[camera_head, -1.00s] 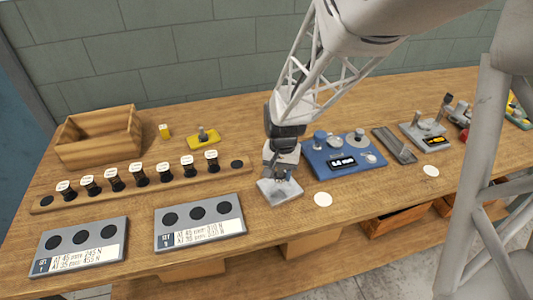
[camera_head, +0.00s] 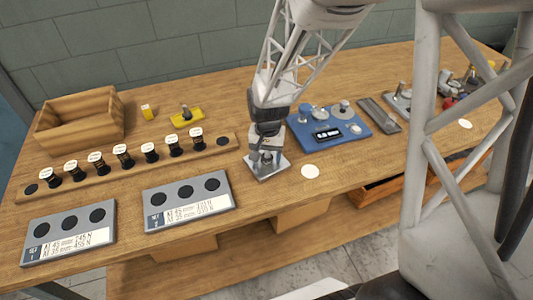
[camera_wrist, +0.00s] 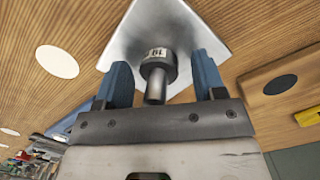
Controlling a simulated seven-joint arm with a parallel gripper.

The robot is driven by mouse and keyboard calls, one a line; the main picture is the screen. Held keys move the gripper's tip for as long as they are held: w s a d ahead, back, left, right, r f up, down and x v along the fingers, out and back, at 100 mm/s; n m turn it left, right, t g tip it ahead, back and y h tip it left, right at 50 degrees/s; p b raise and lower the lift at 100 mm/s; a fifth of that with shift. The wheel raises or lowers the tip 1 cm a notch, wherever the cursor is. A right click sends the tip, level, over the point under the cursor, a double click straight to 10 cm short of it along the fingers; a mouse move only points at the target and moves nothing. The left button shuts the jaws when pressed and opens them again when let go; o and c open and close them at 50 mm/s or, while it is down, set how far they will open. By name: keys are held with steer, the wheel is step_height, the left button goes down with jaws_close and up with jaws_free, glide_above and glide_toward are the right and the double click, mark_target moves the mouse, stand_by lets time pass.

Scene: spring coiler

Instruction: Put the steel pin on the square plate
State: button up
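The square plate (camera_head: 281,168) is a pale grey metal plate on the bench. In the wrist view it shows as a shiny square (camera_wrist: 180,20). The steel pin (camera_wrist: 156,85) is a grey cylinder with a dark collar and a small white label. It appears to stand upright on the plate, though its foot is hard to see. My gripper (camera_wrist: 162,80) is over the plate, with its two blue fingers on either side of the pin. A gap shows between each finger and the pin. In the head view my gripper (camera_head: 266,158) hides most of the pin.
A wooden rack (camera_head: 110,175) with several black-and-white pieces lies left of the plate. Two grey set panels (camera_head: 155,219) lie in front. A blue device (camera_head: 335,140) stands close on the right. A white disc (camera_head: 310,171) lies right of the plate. A wooden box (camera_head: 80,130) stands at the back left.

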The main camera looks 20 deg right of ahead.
steer(key=shift+r, duration=0.1)
steer(key=r, duration=0.8)
steer(key=w+r, duration=0.1)
steer(key=r, duration=0.3)
steer(key=shift+d, duration=0.25)
steer(key=shift+s, duration=0.1)
stand_by(0.4)
steer(key=s+r+n+t, duration=0.1)
steer(key=s+r, duration=0.2)
steer(key=s, duration=0.3)
steer(key=s+a+r+n+t, duration=0.1)
steer(key=s+r+n, duration=0.1)
steer(key=s+r, duration=0.2)
steer(key=s+a+r+n+t, duration=0.1)
steer(key=s+r+n, duration=0.1)
steer(key=s, duration=0.7)
steer(key=shift+s+r+h, duration=0.3)
steer(key=shift+s+r, duration=0.05)
steer(key=shift+r, duration=0.55)
